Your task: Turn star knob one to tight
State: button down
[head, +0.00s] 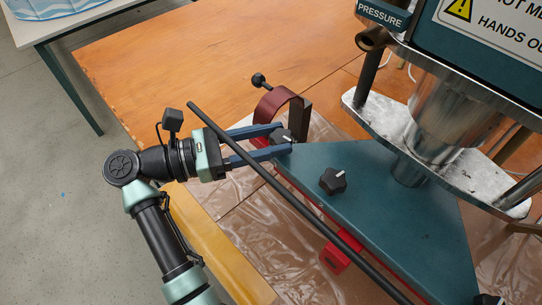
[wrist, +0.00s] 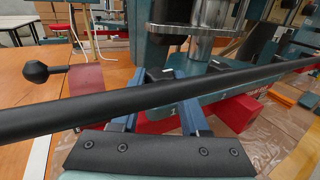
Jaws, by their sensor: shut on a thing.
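A black star knob (head: 280,135) with a white pointer line sits at the left corner of the dark teal plate (head: 385,205). My gripper (head: 284,139) has its two blue fingers on either side of this knob and is shut on it. In the wrist view the gripper (wrist: 168,78) reaches toward the plate, and the long black rod hides much of the fingers and the knob. A second star knob (head: 333,181) with a white line stands on the plate to the right. A third (head: 490,299) is partly cut off at the bottom right.
A long black rod (head: 300,204) crosses diagonally in front of my gripper and also spans the wrist view (wrist: 130,100). A dark red curved piece (head: 273,102) and a black ball-ended handle (head: 259,80) stand just behind the fingers. The metal press column (head: 452,105) rises at the right.

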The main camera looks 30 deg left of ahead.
jog(key=m+g+h+b, duration=0.1)
jog(key=b, duration=0.1)
jog(key=m+g+h+b, duration=0.1)
jog(key=g+b, duration=0.1)
jog(key=b, duration=0.1)
jog(key=m+g+h+b, duration=0.1)
jog(key=b, duration=0.2)
jog(key=shift+w+a+f, duration=0.2)
jog(key=shift+w+f, duration=0.05)
jog(key=shift+f, duration=0.1)
jog(key=shift+r+m+g+b, duration=0.15)
jog(key=shift+m+g+b, duration=0.4)
jog(key=shift+b, duration=0.25)
jog(key=shift+r+g+h+b, duration=0.2)
jog(key=shift+g+h+b, duration=0.1)
jog(key=shift+g, duration=0.05)
jog(key=shift+c, duration=2)
grip_release()
jog(key=shift+d, duration=0.1)
jog(key=shift+w, duration=0.1)
jog(key=b+v, duration=0.3)
jog(key=v, duration=1)
jog(key=shift+b, duration=0.3)
